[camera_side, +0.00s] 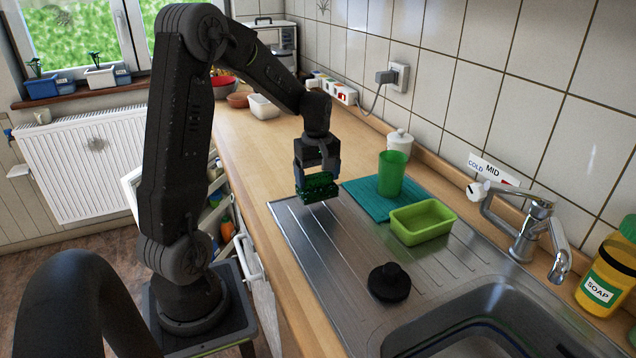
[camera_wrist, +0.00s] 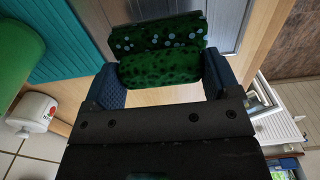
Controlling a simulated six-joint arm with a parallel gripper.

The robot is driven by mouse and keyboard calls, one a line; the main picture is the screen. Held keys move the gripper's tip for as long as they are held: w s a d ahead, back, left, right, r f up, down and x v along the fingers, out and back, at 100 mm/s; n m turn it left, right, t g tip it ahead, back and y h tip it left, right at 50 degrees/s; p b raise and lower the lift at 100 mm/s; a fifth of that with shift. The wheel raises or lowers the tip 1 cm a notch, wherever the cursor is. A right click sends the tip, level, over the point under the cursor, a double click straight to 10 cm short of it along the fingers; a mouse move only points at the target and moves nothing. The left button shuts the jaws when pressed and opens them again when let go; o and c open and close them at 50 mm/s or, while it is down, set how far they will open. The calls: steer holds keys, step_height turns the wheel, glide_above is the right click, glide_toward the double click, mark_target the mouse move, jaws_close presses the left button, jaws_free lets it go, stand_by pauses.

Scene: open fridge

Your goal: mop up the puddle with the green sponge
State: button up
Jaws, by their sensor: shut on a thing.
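My gripper (camera_side: 317,178) is shut on the green sponge (camera_side: 320,189), above the far left corner of the steel drainboard (camera_side: 335,240). I cannot tell from the side view whether the sponge touches the steel. In the wrist view the sponge (camera_wrist: 160,66) sits between the two blue fingers; it is dark green with dark pores, and one face has pale dots. I cannot make out a puddle in either view; the sponge and my gripper hide part of the surface.
A green cup (camera_side: 392,175) stands on a teal mat (camera_side: 364,199) right of my gripper. A lime tray (camera_side: 422,222) and a black plug (camera_side: 389,283) are on the drainboard. The sink (camera_side: 475,325), tap (camera_side: 534,225) and soap bottle (camera_side: 606,278) are at the right.

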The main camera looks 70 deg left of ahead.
steer(key=shift+r, duration=2.45)
